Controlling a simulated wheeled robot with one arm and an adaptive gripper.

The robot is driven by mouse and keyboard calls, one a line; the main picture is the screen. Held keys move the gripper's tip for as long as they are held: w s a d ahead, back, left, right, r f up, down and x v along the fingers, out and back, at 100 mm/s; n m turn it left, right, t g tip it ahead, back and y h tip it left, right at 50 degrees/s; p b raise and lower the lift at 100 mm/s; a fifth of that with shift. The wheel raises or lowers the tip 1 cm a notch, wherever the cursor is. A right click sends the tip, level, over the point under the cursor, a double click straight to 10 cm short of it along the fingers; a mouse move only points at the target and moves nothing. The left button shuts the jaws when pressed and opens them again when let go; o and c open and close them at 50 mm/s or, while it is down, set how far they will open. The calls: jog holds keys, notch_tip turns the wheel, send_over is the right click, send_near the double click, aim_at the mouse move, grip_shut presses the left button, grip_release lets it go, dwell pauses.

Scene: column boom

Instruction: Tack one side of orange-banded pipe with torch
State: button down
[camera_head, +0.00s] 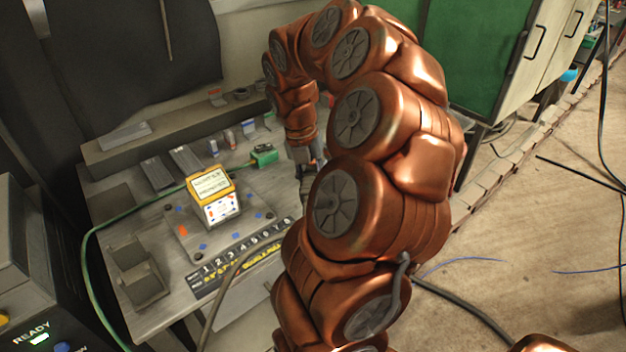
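Several small banded cylinders stand at the back of the grey workbench (130,210). One cylinder (229,138) carries a reddish or orange mark, one (213,147) a blue one, and another bluish cylinder (248,128) stands to the right. I cannot tell for sure which is the orange-banded pipe.
A yellow-and-white printed box (215,195) stands on a plate in mid-bench, with blue and orange bits around. An open dark bin (140,275) is front left, a numbered strip (240,262) along the front. A green cable (88,270) loops over the left edge. A green cabinet (490,60) stands behind right.

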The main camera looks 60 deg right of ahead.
jog(key=shift+w+d+f, duration=0.1)
jog(key=shift+d+f, duration=0.3)
jog(key=shift+f, duration=0.15)
jog(key=shift+r+p, duration=0.1)
jog(key=shift+p, duration=0.25)
dwell(2.4)
jog(key=shift+s+a+r+p, duration=0.1)
jog(key=shift+a+r+p, duration=0.3)
jog(key=shift+r+p, duration=0.7)
jog(key=shift+s+a+r+p, duration=0.1)
jog(key=shift+a+r+p, duration=0.4)
jog(key=shift+r, duration=1.15)
jog(key=shift+a+r+p, duration=0.35)
jog(key=shift+r+p, duration=0.5)
jog(key=shift+r, duration=0.5)
